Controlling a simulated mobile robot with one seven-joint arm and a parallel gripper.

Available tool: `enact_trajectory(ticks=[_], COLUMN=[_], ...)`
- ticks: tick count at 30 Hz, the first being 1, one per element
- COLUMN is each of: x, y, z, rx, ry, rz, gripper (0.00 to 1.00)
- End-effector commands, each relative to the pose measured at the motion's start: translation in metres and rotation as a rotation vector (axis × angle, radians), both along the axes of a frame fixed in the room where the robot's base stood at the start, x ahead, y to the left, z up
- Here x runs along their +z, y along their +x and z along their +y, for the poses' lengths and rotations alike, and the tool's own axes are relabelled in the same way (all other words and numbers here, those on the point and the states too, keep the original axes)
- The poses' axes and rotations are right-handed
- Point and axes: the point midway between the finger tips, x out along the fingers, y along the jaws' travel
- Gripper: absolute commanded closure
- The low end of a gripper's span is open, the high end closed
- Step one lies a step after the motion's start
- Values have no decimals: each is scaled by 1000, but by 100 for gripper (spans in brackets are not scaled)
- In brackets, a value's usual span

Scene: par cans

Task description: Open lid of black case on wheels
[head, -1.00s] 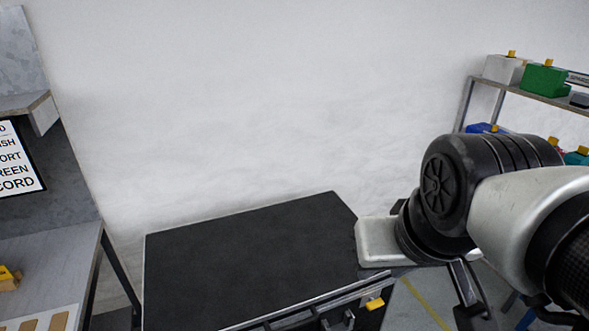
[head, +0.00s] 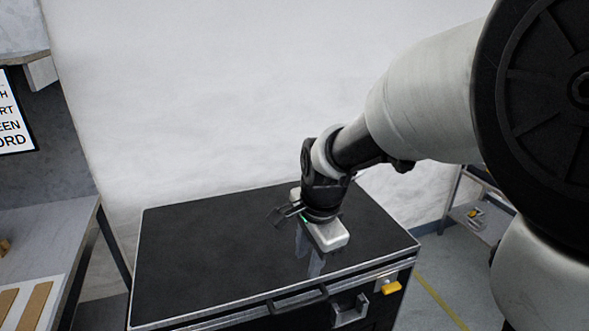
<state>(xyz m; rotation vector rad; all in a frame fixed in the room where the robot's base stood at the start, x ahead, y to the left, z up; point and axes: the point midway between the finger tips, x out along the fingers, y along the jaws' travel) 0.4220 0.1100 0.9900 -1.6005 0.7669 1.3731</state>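The black case (head: 200,260) stands in the lower middle of the head view. Its flat black lid is down, with a silver metal edge along the front. A dark handle (head: 298,299) and a metal latch (head: 350,310) sit on the front face, with a yellow tab (head: 389,287) at the right. My gripper (head: 309,255) points down over the front right part of the lid. Its two grey fingers are apart with nothing seen between them. Whether the fingertips touch the lid is unclear. The case's wheels are out of view.
A grey workbench (head: 40,240) with a printed sign (head: 14,110) above it stands at the left. A pale wall is close behind the case. A shelf (head: 478,215) stands at the right, partly behind my arm. Floor with a yellow line (head: 440,302) is clear right of the case.

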Motion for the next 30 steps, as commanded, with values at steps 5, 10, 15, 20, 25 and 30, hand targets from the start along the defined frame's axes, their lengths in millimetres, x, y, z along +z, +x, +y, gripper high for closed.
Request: enact_trajectory(ticks=[5, 10, 15, 20, 25, 30], x=[-35, -53, -89, -124, -159, -186], y=[10, 13, 19, 25, 32, 38], z=[12, 13, 15, 17, 19, 21], rx=[-104, -112, -111, -110, -111, -111], ry=[4, 4, 2, 2, 3, 3], rz=[28, 31, 34, 33, 32, 30], gripper=[68, 68, 68, 68, 68, 68])
